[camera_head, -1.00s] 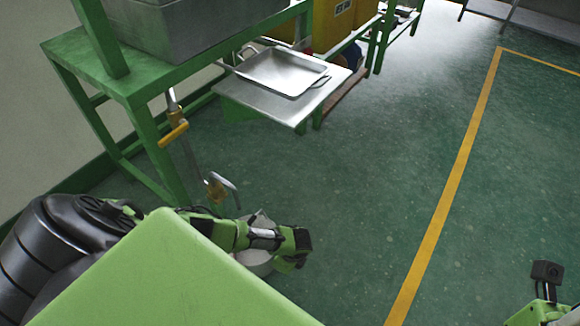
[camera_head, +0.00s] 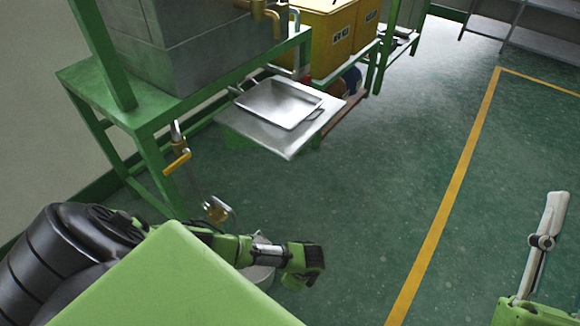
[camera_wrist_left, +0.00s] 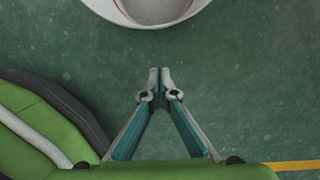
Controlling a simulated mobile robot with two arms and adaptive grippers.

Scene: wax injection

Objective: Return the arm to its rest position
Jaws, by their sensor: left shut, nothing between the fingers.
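My left arm (camera_head: 215,243), black and green, comes in from the left, low over the floor, and its wrist ends (camera_head: 303,262) near the bottom middle. The fingers of my left gripper do not show clearly in the head view. In the left wrist view, my left gripper (camera_wrist_left: 160,78) is shut, its tips together and nothing between them, above the green floor. On the right, a pale, slender part of my right arm's end (camera_head: 541,241) stands up from a green link. Its finger opening cannot be made out.
A pale round container (camera_head: 262,277) stands on the floor, partly hidden behind my left wrist; its rim likely shows in the left wrist view (camera_wrist_left: 112,12). A green-framed stand (camera_head: 150,115) and a shelf with a metal tray (camera_head: 278,103) stand behind. The middle floor is clear.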

